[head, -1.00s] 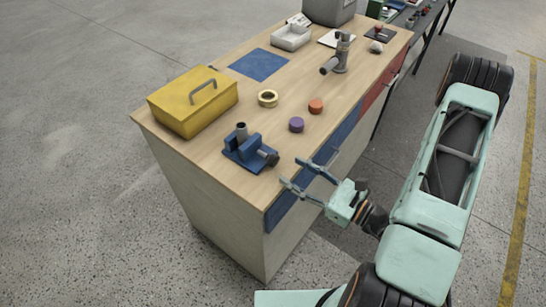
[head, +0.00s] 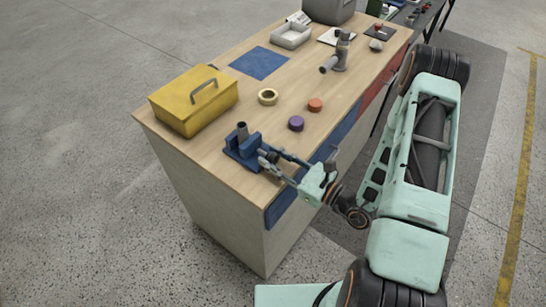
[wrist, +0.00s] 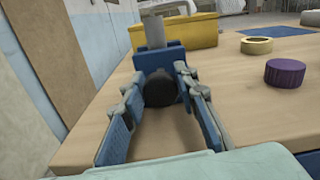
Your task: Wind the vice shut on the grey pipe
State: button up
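The blue vice (head: 236,155) sits at the near left corner of the bench, with the grey pipe (head: 242,132) standing upright between its jaws. In the wrist view the vice (wrist: 150,58) is straight ahead, with the pipe (wrist: 155,32) above it. The vice's dark round handle end (wrist: 160,90) faces me. My gripper (head: 269,157) is at the handle, its fingers reaching in from the front edge. In the wrist view the fingers (wrist: 161,80) are apart, one on each side of the handle end. I cannot tell whether they touch it.
A yellow toolbox (head: 193,101) stands behind the vice. A tape roll (head: 268,97), a purple cap (head: 296,124) and an orange cap (head: 315,105) lie to the right. A blue mat (head: 259,64) and a grey pipe fitting (head: 340,55) are farther back. The bench's front edge (head: 290,178) is below my gripper.

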jog(key=c, duration=0.6)
jog(key=shift+m, duration=0.3)
jog(key=shift+d+m, duration=0.1)
jog(key=shift+m, duration=2.6)
jog(key=o, duration=1.2)
